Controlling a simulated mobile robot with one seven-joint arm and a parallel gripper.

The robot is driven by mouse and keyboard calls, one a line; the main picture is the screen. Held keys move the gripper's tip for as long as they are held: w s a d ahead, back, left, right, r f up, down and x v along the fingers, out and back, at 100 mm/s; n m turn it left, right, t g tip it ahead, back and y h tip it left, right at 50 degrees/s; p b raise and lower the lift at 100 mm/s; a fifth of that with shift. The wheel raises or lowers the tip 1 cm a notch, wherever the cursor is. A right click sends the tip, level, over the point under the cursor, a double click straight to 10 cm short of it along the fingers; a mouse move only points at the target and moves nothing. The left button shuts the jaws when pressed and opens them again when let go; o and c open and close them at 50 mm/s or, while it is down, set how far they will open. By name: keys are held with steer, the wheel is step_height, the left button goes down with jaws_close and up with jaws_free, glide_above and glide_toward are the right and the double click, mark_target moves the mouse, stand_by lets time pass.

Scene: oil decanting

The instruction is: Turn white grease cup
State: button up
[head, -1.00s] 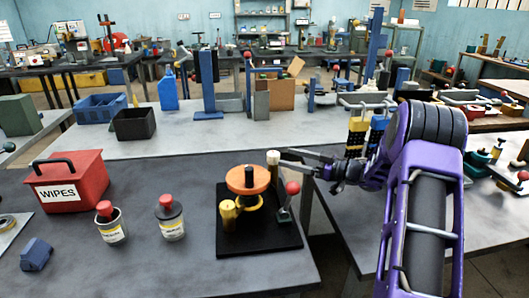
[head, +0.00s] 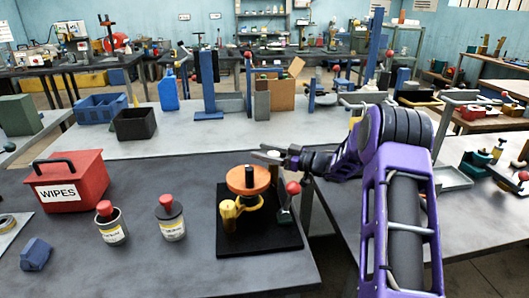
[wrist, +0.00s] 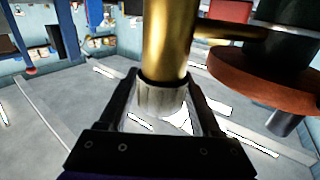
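The white grease cup (wrist: 160,101) shows in the wrist view as a pale ribbed cup on the end of a brass tube (wrist: 166,40). My gripper (wrist: 162,84) has one finger on each side of the cup. Narrow gaps show beside the cup, and the fingers look open around it; contact at the tips is unclear. In the head view my gripper (head: 268,153) is at the back of the orange-topped device, and it mostly hides the cup. The device has an orange disc (head: 247,180) and a yellow cup (head: 228,211), and stands on a black base plate (head: 262,240).
A red-knobbed lever (head: 292,189) stands close to the right of the device. Two red-capped containers (head: 170,222) (head: 110,226) and a red WIPES box (head: 72,186) are to the left. A gap separates this table from the right one.

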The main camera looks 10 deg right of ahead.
jaws_close()
steer(key=shift+w+d+m+t+h+b, duration=0.15)
steer(key=shift+m+t+h+b, duration=0.3)
steer(key=shift+m+t+h, duration=0.4)
steer(key=shift+w+d+m+t+h+b, duration=0.2)
steer(key=shift+m+t+h+b, duration=0.2)
steer(key=shift+m+t+h, duration=0.45)
steer(key=shift+w+d+m+t+h+b, duration=0.15)
steer(key=shift+m+t+h+b, duration=0.4)
steer(key=shift+t+h, duration=0.4)
steer(key=shift+o, duration=1.8)
jaws_free()
steer(key=shift+r, duration=0.1)
step_height(320, 180, up, 10)
steer(key=p, duration=0.1)
steer(key=shift+p, duration=0.35)
